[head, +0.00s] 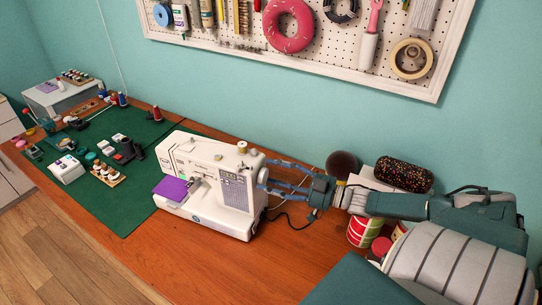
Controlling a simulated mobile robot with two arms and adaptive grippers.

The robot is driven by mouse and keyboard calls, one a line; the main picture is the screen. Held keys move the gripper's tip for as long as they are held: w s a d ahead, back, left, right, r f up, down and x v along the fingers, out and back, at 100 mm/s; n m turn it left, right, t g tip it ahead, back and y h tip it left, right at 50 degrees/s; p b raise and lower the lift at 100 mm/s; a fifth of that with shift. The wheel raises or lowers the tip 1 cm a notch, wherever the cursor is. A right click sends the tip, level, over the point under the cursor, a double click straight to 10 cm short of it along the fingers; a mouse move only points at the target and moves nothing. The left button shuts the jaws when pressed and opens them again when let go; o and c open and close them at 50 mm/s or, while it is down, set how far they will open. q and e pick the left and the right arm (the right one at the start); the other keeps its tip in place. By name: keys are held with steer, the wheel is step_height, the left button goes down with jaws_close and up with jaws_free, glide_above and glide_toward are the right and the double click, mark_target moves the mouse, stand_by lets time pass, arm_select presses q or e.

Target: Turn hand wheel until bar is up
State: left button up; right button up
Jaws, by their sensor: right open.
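A white sewing machine (212,180) stands on the wooden table. A purple cloth (170,188) lies on its bed at the left, under the needle area. The hand wheel (262,176) is on the machine's right side. The needle bar is too small to tell whether it is up or down. My right gripper (268,176) comes in from the right. Its fingers are open and spread, with the tips at the hand wheel, one above and one below it. I cannot tell whether they touch it. My left gripper is not in view.
A green mat (125,205) with spools and small items covers the table's left part. Tins (362,232) and a sprinkled roll (403,175) stand near my right arm. The table front (200,262) is clear. A pegboard (330,55) hangs behind.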

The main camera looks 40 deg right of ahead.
steer(key=shift+w+a, duration=0.15)
steer(key=shift+a, duration=0.05)
